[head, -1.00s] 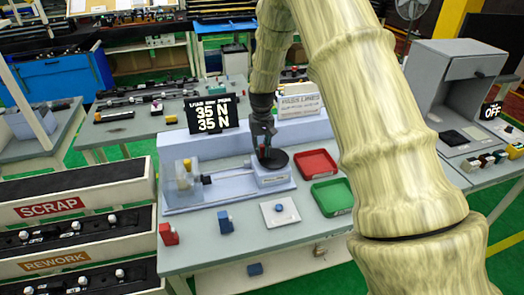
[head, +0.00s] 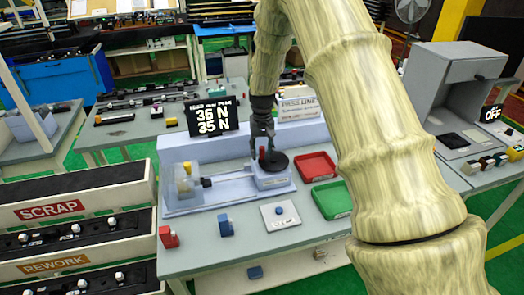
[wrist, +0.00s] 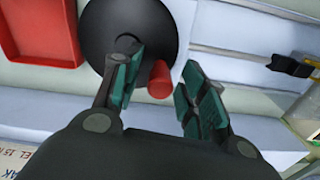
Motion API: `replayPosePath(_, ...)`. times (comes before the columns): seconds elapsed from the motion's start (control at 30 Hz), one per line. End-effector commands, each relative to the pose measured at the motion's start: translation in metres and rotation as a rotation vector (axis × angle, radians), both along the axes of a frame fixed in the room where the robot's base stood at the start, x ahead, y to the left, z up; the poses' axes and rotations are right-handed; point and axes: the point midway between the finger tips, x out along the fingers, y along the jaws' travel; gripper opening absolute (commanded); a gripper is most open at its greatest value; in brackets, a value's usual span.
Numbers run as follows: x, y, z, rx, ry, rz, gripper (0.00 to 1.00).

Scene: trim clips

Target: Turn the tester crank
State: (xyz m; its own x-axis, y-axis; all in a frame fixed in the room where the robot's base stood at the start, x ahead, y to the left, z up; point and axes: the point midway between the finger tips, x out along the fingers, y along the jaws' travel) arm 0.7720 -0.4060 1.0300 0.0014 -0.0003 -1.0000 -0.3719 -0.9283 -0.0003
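The tester (head: 185,203) is a pale blue bench unit with a black crank disc (head: 278,163) on a block at its right end. A red crank handle (head: 262,154) stands on the disc. In the wrist view the disc (wrist: 115,30) lies beyond my fingers and the red handle (wrist: 159,80) shows between them. My gripper (wrist: 165,88) is open, one finger on each side of the handle, with a visible gap to the right finger. The left finger is close to the handle; I cannot tell if it touches. In the head view my gripper (head: 263,140) is right above the disc.
A red tray (head: 304,167) and a green tray (head: 331,198) lie right of the tester. A white pad with a blue button (head: 280,211) and red and blue blocks (head: 225,224) are in front. A display (head: 211,116) reading 35 N twice stands behind.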

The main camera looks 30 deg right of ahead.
Motion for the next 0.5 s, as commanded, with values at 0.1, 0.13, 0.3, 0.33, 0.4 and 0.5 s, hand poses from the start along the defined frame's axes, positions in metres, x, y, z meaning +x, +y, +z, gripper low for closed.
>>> replayPosePath(0.1,0.000,0.000,0.000,0.000,0.001,0.000,0.42)
replayPosePath(0.13,0.000,0.000,0.000,0.000,0.001,0.000,0.42)
replayPosePath(0.3,0.000,0.000,0.004,0.000,0.000,0.000,0.42)
replayPosePath(0.33,0.000,0.000,0.006,0.000,0.000,0.000,0.42)
replayPosePath(0.4,0.000,0.000,0.014,0.001,0.000,0.000,0.42)
replayPosePath(0.5,0.000,0.000,0.030,0.000,-0.002,0.000,0.42)
